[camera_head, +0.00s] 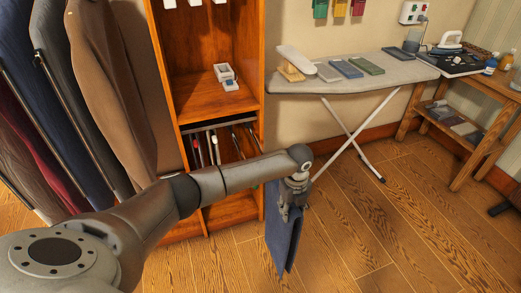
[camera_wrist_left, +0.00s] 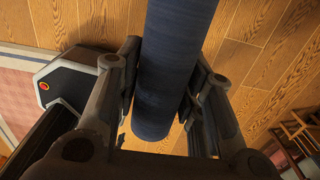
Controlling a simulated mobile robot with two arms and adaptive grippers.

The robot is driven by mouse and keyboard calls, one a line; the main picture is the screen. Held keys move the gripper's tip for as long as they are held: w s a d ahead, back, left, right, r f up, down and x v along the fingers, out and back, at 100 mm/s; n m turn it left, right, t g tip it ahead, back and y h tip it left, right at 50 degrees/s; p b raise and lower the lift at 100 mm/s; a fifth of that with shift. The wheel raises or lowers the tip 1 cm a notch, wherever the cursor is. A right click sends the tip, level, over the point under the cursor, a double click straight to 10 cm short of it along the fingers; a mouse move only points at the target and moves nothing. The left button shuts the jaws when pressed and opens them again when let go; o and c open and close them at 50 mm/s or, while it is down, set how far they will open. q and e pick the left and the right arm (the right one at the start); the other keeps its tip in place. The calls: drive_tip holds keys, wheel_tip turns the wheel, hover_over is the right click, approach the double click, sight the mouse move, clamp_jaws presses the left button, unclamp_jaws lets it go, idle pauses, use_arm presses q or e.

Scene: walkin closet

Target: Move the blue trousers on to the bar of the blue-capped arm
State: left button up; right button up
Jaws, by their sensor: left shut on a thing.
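The blue trousers (camera_head: 283,243) hang folded below my left gripper (camera_head: 291,203), over the wooden floor in front of the ironing board. In the left wrist view the trousers (camera_wrist_left: 168,70) run between the two fingers of the left gripper (camera_wrist_left: 165,105), which is shut on them. A trouser rack (camera_head: 218,125) with several thin arms sits in the wooden cabinet, left of the gripper. Some arm ends show white or reddish; I cannot pick out the blue cap. My left arm hides the rack's lower part. My right gripper is not in view.
The cabinet's shelf (camera_head: 195,103) holds a small white-and-blue object (camera_head: 226,78). The ironing board (camera_head: 375,76) with folded cloths and crossed legs stands behind the gripper. Hanging jackets (camera_head: 105,80) fill the left. The floor (camera_head: 390,225) to the right is clear.

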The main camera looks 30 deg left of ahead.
use_arm(q)
drive_tip(key=shift+w+a+r+b, duration=0.1)
drive_tip(key=shift+w+a+b, duration=0.5)
drive_tip(key=shift+w+a, duration=0.6)
drive_tip(key=shift+s+a, duration=0.1)
drive_tip(key=shift+s, duration=0.05)
drive_tip(key=w+a+b, duration=0.2)
drive_tip(key=a+b, duration=0.1)
drive_tip(key=w+a+b, duration=0.1)
drive_tip(key=w+a, duration=0.1)
drive_tip(key=shift+f, duration=0.2)
drive_tip(key=shift+w+a+r+b, duration=0.15)
drive_tip(key=shift+a+b, duration=0.1)
drive_tip(key=shift+b, duration=0.15)
